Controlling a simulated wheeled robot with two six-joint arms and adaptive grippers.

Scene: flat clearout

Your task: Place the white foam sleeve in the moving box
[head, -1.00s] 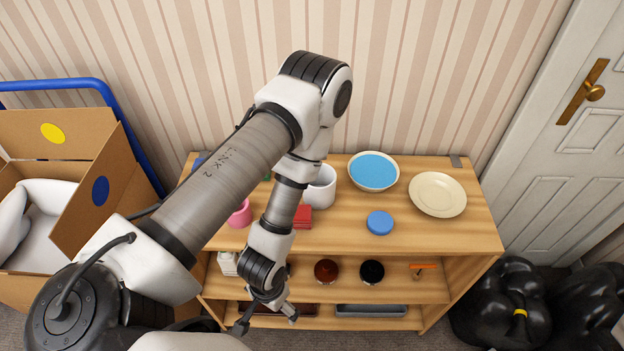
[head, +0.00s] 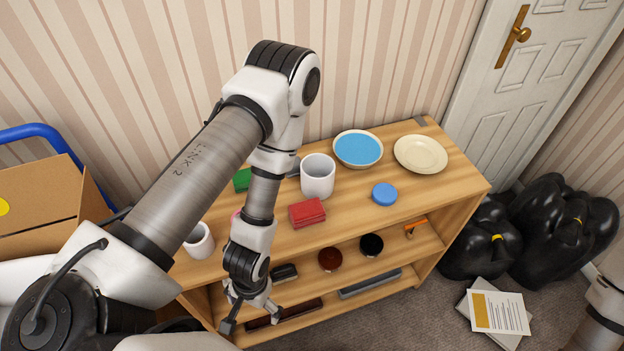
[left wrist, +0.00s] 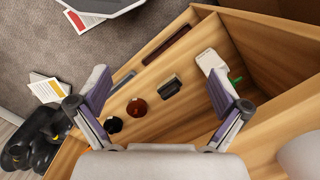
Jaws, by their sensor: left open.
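A white open-topped cylinder (head: 318,178) stands upright on the shelf unit's top. A smaller white open-topped one (head: 198,243) stands near its left end, partly hidden by my left arm. I cannot tell which, if either, is the foam sleeve. The cardboard moving box (head: 38,205), with a yellow dot, is at the far left, mostly cut off or hidden by my arm. My left gripper (head: 252,318) is open and empty, low in front of the shelves. In the left wrist view its fingers (left wrist: 160,95) are spread, with shelf items beyond. My right gripper is out of view.
The shelf unit (head: 395,205) carries a red box (head: 307,213), a blue-filled bowl (head: 358,149), a cream plate (head: 420,154) and a blue disc (head: 384,194). Black bags (head: 560,225) and papers (head: 497,312) lie right. A blue rail (head: 35,133) stands behind the box.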

